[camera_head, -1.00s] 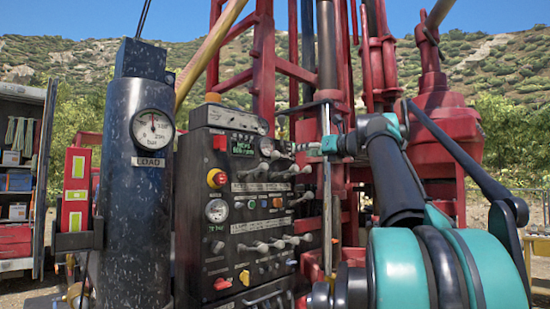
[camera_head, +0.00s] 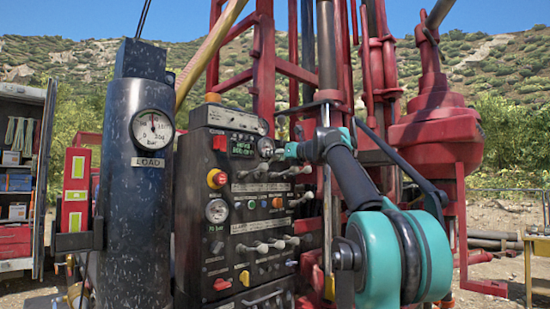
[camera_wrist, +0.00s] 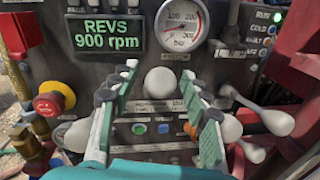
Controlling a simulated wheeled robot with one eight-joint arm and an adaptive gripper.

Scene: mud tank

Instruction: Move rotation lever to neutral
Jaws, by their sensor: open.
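The control panel (camera_head: 225,230) has rows of levers with pale knobs. In the wrist view, one round white knob (camera_wrist: 161,81) faces me between the fingers of my gripper (camera_wrist: 163,80). The fingers are open, one on each side of the knob, with visible gaps. I cannot read a label that tells whether this is the rotation lever. More white-knobbed levers (camera_wrist: 272,122) lie to the right of the right finger. In the head view, my gripper (camera_head: 282,153) is small at the upper right of the panel, and its fingers are hard to make out.
A red emergency button (camera_wrist: 49,103) is left of my gripper. A green display (camera_wrist: 110,34) reads "REVS 900 rpm", beside a pressure gauge (camera_wrist: 181,24). A dark cylinder with a load gauge (camera_head: 152,130) stands left of the panel. The red rig frame (camera_head: 265,65) rises behind it.

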